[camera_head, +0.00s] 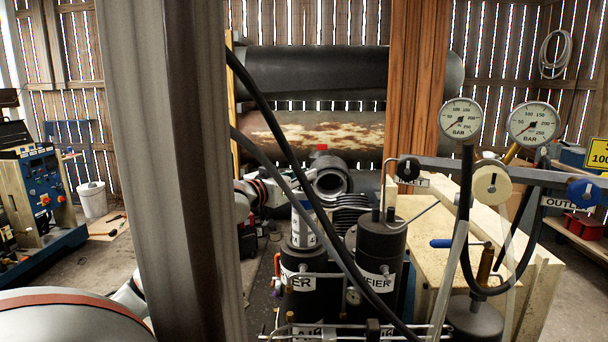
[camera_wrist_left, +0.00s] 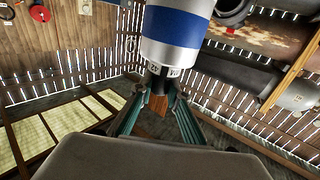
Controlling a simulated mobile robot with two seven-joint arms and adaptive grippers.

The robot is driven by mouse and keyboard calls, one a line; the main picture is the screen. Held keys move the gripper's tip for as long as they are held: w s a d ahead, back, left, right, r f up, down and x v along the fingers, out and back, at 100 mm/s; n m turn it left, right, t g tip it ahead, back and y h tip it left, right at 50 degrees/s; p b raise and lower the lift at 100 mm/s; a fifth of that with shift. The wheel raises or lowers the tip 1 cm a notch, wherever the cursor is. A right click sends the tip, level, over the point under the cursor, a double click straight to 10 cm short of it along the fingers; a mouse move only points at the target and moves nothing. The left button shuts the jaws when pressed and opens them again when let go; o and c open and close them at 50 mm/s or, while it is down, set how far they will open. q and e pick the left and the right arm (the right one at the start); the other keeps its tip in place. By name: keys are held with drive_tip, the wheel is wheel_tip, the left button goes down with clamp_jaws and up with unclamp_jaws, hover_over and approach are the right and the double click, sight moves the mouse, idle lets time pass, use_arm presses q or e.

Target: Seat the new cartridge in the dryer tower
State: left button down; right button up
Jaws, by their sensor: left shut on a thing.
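The new cartridge, a white cylinder (camera_head: 303,229), stands upright over the dryer tower (camera_head: 301,299), the left dark cylinder whose label shows "ER". The tower's rim meets its lower end; I cannot tell how deep it sits. In the left wrist view the cartridge (camera_wrist_left: 178,30) shows a broad blue band and a dark stem. My left gripper (camera_head: 287,191) is at the cartridge's top, partly hidden by black hoses. In the wrist view its teal fingers (camera_wrist_left: 160,99) are shut on the stem. My right gripper is not in view.
A thick wooden post (camera_head: 165,150) hides much of my left arm. Black hoses (camera_head: 290,190) cross before the towers. The purifier tower (camera_head: 380,262) stands close on the right. Gauges (camera_head: 460,119) and a valve manifold (camera_head: 490,170) fill the right side.

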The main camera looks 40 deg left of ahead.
sight(304, 225)
use_arm(q)
drive_tip(key=shift+f+b, duration=0.4)
drive_tip(key=shift+f, duration=0.65)
drive_tip(key=shift+f+b, duration=1.6)
drive_tip(key=shift+f, duration=3.8)
drive_tip(key=shift+f+b, duration=0.3)
drive_tip(key=shift+f, duration=0.75)
drive_tip(key=c, duration=1.9)
unclamp_jaws()
